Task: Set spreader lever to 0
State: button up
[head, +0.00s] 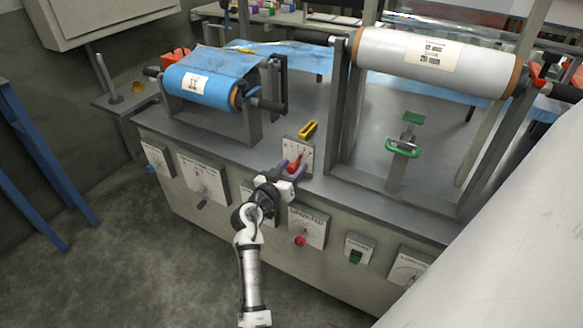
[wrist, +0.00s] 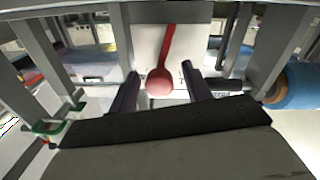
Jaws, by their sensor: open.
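The red lever (head: 296,163) stands on a small pale scale plate (head: 306,150) at the front edge of the machine. In the wrist view the lever (wrist: 168,45) runs up from its round red knob, leaning slightly right at the top; the plate (wrist: 146,42) is behind it. My gripper (head: 288,170) is open at the lever. In the wrist view the knob lies between the two fingers of my gripper (wrist: 158,78), with a gap on each side. The scale marks are too small to read, so the setting cannot be told.
A yellow-handled tool (head: 309,130) lies behind the plate. A blue film roll (head: 200,86) is at left and a large white roll (head: 435,58) at right, both on metal uprights. A green clamp handle (head: 403,148) stands at right. Dial panels (head: 203,178) line the machine's front.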

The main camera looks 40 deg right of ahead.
jog(key=c, duration=1)
jog(key=shift+w, duration=0.1)
jog(key=n, duration=0.1)
jog(key=w+n+b, duration=0.1)
jog(key=n, duration=0.3)
jog(key=shift+w+a, duration=0.4)
jog(key=shift+w+a+f+n+b, duration=0.15)
jog(key=shift+w+n, duration=0.15)
jog(key=shift+n, duration=0.7)
jog(key=shift+w+a+f+n+b, duration=0.15)
jog(key=shift+w+n, duration=0.1)
jog(key=shift+n, duration=0.75)
jog(key=o, duration=1)
